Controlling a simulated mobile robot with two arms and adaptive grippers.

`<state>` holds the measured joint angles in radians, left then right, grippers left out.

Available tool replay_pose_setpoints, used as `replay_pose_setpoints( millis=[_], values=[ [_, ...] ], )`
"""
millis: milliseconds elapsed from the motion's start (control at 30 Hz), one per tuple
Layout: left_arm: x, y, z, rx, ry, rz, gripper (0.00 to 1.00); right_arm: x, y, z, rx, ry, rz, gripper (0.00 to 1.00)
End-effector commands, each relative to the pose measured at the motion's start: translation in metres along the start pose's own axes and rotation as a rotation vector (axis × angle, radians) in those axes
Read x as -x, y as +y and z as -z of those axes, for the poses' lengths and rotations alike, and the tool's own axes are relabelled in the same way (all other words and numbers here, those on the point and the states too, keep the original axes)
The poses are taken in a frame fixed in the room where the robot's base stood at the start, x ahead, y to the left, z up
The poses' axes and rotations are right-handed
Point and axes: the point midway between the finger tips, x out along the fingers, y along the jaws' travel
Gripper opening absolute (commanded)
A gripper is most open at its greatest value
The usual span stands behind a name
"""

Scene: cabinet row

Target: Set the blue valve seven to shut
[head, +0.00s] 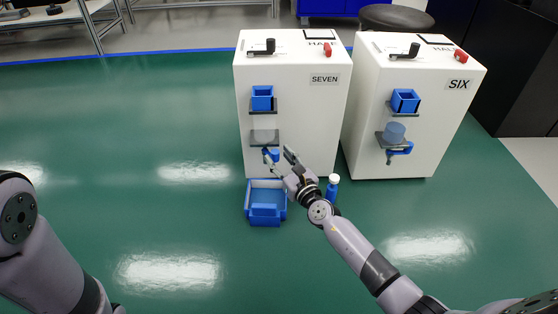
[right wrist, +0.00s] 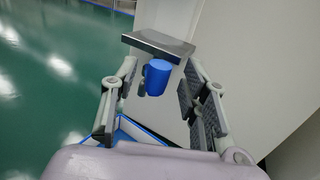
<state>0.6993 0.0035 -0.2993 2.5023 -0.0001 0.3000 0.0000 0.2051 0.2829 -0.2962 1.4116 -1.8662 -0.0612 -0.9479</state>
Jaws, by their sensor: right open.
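The cabinet labelled SEVEN (head: 320,115) is a white box in the middle of the head view. Its blue valve (head: 273,154) sits low on the front, under a grey shelf (head: 265,137). My right gripper (head: 278,156) is at the valve with its fingers open. In the right wrist view the blue valve (right wrist: 157,76) shows between the two spread fingers, below the grey shelf (right wrist: 158,44). I cannot tell whether a finger touches it. The valve is partly hidden in the head view, and its handle's setting is unclear. My left gripper is out of view.
A blue bin (head: 266,215) stands on the green floor below the valve. A blue bottle with a white cap (head: 332,188) stands right of my gripper. The cabinet labelled SIX (head: 440,120) stands to the right, with its own blue valve (head: 402,149). The floor at left is clear.

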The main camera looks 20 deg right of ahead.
Motion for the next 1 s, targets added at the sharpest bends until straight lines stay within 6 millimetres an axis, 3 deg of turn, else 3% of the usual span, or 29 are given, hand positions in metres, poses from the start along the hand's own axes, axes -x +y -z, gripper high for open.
replay_pose_setpoints(
  millis=[400,1000],
  values=[
    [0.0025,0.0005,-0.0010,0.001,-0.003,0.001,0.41,-0.0077,0.0003,-0.0004,0.000,0.000,-0.001,0.40],
    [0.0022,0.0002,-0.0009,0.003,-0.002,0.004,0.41,-0.0074,0.0002,-0.0002,0.000,0.000,0.000,0.00]
  ],
)
